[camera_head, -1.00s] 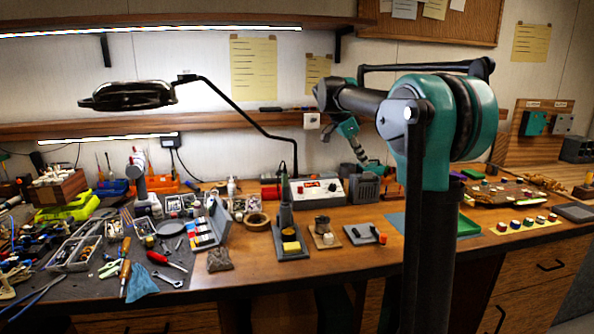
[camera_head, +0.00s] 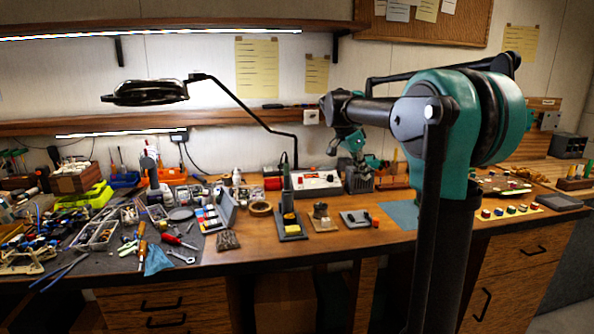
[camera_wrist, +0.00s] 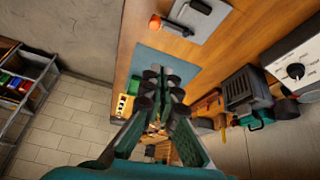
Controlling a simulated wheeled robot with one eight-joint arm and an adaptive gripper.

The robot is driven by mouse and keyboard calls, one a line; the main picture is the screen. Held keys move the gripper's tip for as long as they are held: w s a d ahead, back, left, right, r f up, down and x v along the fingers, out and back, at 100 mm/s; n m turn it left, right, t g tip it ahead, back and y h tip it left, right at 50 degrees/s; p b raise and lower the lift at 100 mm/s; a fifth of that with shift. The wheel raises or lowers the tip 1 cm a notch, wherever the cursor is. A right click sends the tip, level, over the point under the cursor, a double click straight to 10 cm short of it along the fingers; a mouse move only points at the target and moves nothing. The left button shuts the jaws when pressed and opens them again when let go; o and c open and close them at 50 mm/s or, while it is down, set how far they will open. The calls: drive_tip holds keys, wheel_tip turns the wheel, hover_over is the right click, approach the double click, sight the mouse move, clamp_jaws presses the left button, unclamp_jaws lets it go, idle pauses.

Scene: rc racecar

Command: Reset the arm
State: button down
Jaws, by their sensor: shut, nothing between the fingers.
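My gripper (camera_wrist: 163,88) is shut and empty in the wrist view. Its teal fingers converge on dark pads, seen against a blue mat (camera_wrist: 182,70) on the bench. In the head view my arm reaches toward the back of the bench. The teal wrist and gripper (camera_head: 366,161) are small there, in front of a dark grey holder (camera_head: 360,184), and the fingertips are hard to make out. I cannot tell the gap between the gripper and the holder.
The wooden bench (camera_head: 330,246) holds a soldering stand (camera_head: 290,228), small pads and a control box (camera_head: 318,185). Tools crowd its left side. A lamp (camera_head: 146,92) hangs over it. In the wrist view, tiled floor (camera_wrist: 75,115) and a shelf of bins (camera_wrist: 22,85) lie left.

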drive_tip(key=s+a+f+n+t+y, duration=0.1)
drive_tip(key=s+f+n, duration=0.6)
drive_tip(key=s+f, duration=0.7)
drive_tip(key=s+a+f+n+t+y, duration=0.1)
drive_tip(key=s+f+n+y, duration=0.3)
drive_tip(key=s+f, duration=1)
drive_tip(key=s+n, duration=0.2)
drive_tip(key=shift+a+f+n+t, duration=0.25)
drive_tip(key=shift+f+n+t, duration=0.15)
